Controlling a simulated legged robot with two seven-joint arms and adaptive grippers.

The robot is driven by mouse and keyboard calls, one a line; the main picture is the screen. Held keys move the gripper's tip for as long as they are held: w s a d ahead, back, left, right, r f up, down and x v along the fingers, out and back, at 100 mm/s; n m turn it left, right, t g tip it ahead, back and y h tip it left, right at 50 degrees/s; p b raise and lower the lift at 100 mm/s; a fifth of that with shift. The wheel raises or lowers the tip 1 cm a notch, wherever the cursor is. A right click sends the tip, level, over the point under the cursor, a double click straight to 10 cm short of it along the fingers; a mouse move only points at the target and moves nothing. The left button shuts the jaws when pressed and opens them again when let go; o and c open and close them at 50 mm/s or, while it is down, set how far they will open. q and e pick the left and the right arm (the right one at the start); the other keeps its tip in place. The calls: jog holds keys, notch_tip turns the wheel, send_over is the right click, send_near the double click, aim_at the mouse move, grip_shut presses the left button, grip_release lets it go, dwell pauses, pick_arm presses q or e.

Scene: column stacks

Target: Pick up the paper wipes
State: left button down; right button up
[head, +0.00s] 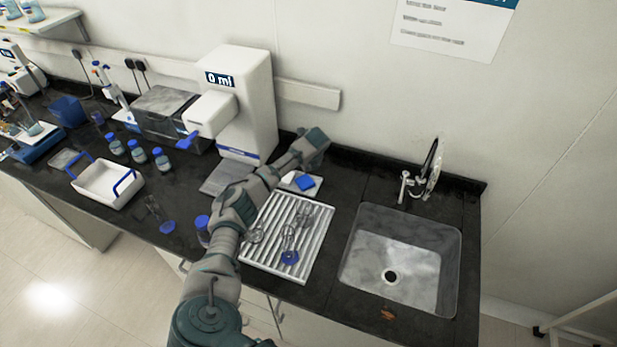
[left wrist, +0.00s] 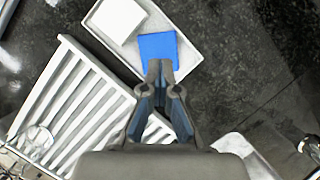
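A flat blue square (left wrist: 158,47), which I take to be the paper wipes, lies on a white tray (left wrist: 184,66) beside a white block (left wrist: 117,19). In the head view the blue square (head: 304,182) and the tray (head: 316,190) show behind the ribbed rack, partly covered by my arm. My left gripper (left wrist: 160,67) points toward the blue square, its tips drawn together and overlapping the square's near edge in the left wrist view. Nothing shows held. In the head view the gripper (head: 314,146) is above and behind the tray. The right gripper is not visible.
A white ribbed rack (head: 300,244) with glassware lies in front of the tray. The sink (head: 402,258) and tap (head: 405,187) are to the right. A large white dispenser (head: 257,100) stands to the left. A white carrier (head: 92,182) and bottles are farther left.

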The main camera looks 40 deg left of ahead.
pick_arm(q)
jog(key=shift+a+r, duration=0.1)
jog(key=shift+r, duration=0.65)
jog(key=c, duration=1.9)
grip_release()
jog(key=shift+w, duration=0.1)
jog(key=o, duration=1.5)
jog(key=shift+r, duration=0.1)
